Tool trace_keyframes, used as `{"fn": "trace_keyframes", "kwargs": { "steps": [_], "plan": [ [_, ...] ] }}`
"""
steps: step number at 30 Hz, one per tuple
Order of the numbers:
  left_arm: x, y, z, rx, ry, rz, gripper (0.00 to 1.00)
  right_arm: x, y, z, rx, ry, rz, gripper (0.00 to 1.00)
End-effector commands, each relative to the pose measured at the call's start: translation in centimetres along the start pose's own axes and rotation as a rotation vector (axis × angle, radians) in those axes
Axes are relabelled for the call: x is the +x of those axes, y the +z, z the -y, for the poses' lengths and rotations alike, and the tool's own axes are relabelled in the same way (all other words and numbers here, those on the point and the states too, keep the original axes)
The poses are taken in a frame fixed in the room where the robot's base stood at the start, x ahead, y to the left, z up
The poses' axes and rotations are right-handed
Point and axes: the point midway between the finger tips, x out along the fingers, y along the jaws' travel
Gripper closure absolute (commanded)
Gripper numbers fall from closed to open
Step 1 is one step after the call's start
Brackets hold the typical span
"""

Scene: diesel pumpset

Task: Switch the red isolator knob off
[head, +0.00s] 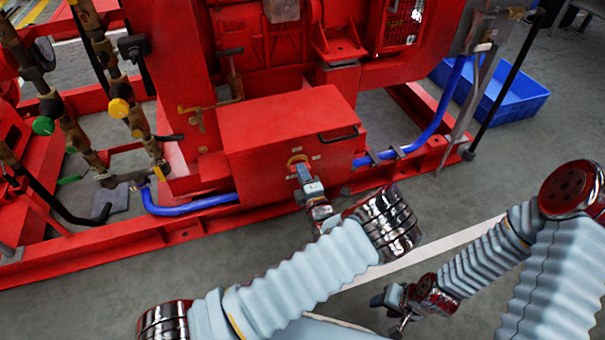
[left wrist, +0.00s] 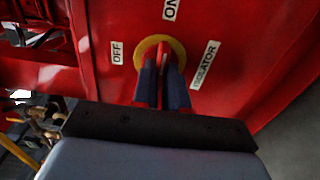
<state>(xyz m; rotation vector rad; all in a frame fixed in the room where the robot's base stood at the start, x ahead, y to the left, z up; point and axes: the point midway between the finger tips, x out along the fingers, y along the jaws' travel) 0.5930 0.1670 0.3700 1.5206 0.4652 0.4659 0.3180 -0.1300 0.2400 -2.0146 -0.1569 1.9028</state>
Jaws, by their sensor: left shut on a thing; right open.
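The red isolator knob (left wrist: 163,60) sits in a yellow ring (left wrist: 149,43) on the front of a red box (head: 285,135). In the left wrist view its grip runs roughly up and down the picture, towards the ON label (left wrist: 171,9). The OFF label (left wrist: 117,53) is left of the ring and the ISOLATOR label (left wrist: 205,65) is right. My left gripper (head: 302,174) is shut on the knob, one finger on each side; in the head view it hides most of the knob. My right gripper (head: 388,306) is open and empty, low over the floor, away from the box.
The red box has a black handle (head: 338,134) at its upper right. Blue hoses (head: 190,205) run along the red base frame (head: 120,235) on both sides. Valves and pipes stand at the left. A blue crate (head: 515,98) lies at the right. The grey floor in front is clear.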

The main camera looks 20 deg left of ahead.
Motion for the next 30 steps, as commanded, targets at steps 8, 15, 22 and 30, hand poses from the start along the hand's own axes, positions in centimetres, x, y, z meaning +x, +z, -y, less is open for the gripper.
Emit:
{"fn": "trace_keyframes", "kwargs": {
  "steps": [8, 15, 22, 30],
  "plan": [
    [0.0, 0.0, 0.0, -0.02, -0.001, 0.0, 1.0, -0.1, 0.0, 0.0, 0.0, 0.0, 0.0, 0.53],
    [-0.1, 0.0, 0.0, -0.131, -0.003, 0.0, 1.0, -0.4, 0.0, 0.1, 0.0, 0.001, -0.001, 0.53],
    [-0.1, 0.0, 0.0, -0.324, -0.002, 0.0, 1.0, -0.8, 0.0, 0.3, -0.001, 0.0, 0.0, 0.53],
    [-0.1, 0.0, 0.1, -0.582, -0.003, -0.001, 1.0, -1.0, 0.1, 0.5, -0.002, -0.001, 0.001, 0.53]
  ]
}}
